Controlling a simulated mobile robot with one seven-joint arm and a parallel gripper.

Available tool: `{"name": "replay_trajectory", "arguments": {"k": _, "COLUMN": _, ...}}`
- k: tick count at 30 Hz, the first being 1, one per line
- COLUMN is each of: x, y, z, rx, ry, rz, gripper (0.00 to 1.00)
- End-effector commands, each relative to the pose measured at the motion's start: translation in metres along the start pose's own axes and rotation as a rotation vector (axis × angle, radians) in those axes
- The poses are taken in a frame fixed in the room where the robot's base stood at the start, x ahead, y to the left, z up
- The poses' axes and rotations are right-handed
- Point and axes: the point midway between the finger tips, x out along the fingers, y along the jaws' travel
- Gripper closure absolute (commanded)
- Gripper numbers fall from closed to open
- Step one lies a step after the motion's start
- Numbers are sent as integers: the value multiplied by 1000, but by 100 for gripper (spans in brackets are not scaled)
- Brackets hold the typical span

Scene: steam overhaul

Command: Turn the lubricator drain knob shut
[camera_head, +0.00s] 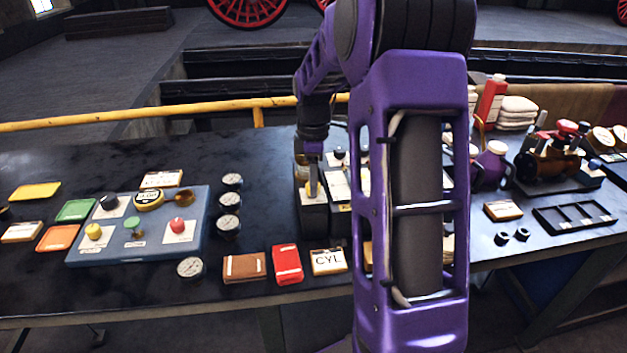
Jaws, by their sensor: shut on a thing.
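My gripper (312,180) points down at a dark block-shaped unit (313,213) near the middle of the bench, with a brass-coloured part (301,172) beside the fingers. This unit looks like the lubricator, though its labels are too small to read. The fingers are shut at its top, where the drain knob seems to be. The knob itself is hidden by the fingers and too small to make out, so I cannot tell how far it is turned.
My arm hides the bench right of the unit. A blue-grey board (150,250) with coloured knobs lies left, beside several round gauges (229,201). A red booklet (287,265) and a CYL card (328,262) lie in front. A black tray (575,217) is at right.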

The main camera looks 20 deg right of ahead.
Motion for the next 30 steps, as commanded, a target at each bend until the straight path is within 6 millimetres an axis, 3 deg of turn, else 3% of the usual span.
{"name": "replay_trajectory", "arguments": {"k": 1, "x": -1, "y": 1, "z": -1, "rx": -2, "ry": 0, "rz": 3, "gripper": 100}}
{"name": "replay_trajectory", "arguments": {"k": 2, "x": -1, "y": 1, "z": -1, "rx": -2, "ry": 0, "rz": 3, "gripper": 54}}
{"name": "replay_trajectory", "arguments": {"k": 6, "x": -1, "y": 0, "z": 0, "rx": -1, "ry": 0, "rz": 2, "gripper": 29}}
{"name": "replay_trajectory", "arguments": {"k": 15, "x": -1, "y": 0, "z": 0, "rx": 0, "ry": 0, "rz": 1, "gripper": 28}}
{"name": "replay_trajectory", "arguments": {"k": 19, "x": -10, "y": 1, "z": 0, "rx": 1, "ry": 0, "rz": 4, "gripper": 28}}
{"name": "replay_trajectory", "arguments": {"k": 23, "x": -33, "y": 1, "z": 0, "rx": 1, "ry": 0, "rz": 5, "gripper": 28}}
{"name": "replay_trajectory", "arguments": {"k": 30, "x": -92, "y": 1, "z": 0, "rx": 1, "ry": 0, "rz": 7, "gripper": 28}}
